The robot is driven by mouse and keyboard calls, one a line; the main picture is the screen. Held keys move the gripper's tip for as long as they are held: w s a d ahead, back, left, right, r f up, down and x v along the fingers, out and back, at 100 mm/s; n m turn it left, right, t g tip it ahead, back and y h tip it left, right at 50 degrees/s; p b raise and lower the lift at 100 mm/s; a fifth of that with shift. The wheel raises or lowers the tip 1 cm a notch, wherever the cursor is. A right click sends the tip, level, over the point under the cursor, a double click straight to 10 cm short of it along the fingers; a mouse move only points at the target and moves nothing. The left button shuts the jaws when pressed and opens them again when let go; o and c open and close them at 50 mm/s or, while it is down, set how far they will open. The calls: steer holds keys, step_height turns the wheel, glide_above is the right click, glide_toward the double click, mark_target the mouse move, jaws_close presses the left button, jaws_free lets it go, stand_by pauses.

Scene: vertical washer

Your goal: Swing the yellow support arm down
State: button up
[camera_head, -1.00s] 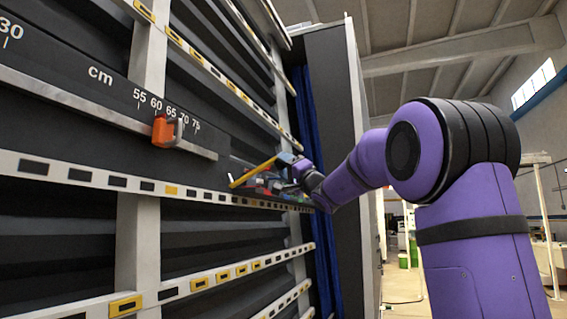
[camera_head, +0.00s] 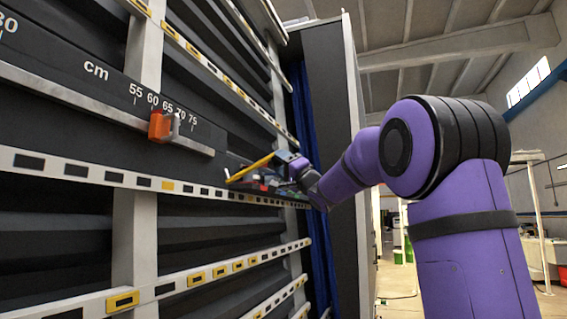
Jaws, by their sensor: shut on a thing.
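The yellow support arm (camera_head: 250,168) is a thin bar on the right part of the washer's panel, below the end of the cm scale. It slants, with its left end lower than its right end. My gripper (camera_head: 284,164) is at the bar's right end and is shut on it. The fingers are small, dark and partly hidden, so the exact contact is hard to see. My purple arm reaches in from the right.
The washer's slatted wall (camera_head: 60,235) with white perforated rails fills the left. An orange stop block (camera_head: 160,127) sits on the cm scale rail (camera_head: 100,95). A blue curtain (camera_head: 312,130) and a grey side panel (camera_head: 335,150) stand behind my wrist. The hall at right is open.

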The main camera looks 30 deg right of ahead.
steer(key=shift+w+a+f, duration=0.2)
steer(key=shift+w+f, duration=0.3)
steer(key=shift+f, duration=0.15)
steer(key=o, duration=0.9)
steer(key=shift+c, duration=0.2)
steer(key=shift+o, duration=0.6)
steer(key=shift+w+f, duration=0.15)
steer(key=shift+w, duration=0.1)
steer(key=shift+s, duration=0.1)
steer(key=s+a+f, duration=0.1)
steer(key=s+f, duration=0.2)
steer(key=f, duration=0.8)
steer(key=shift+s+a, duration=0.15)
steer(key=shift+s, duration=0.15)
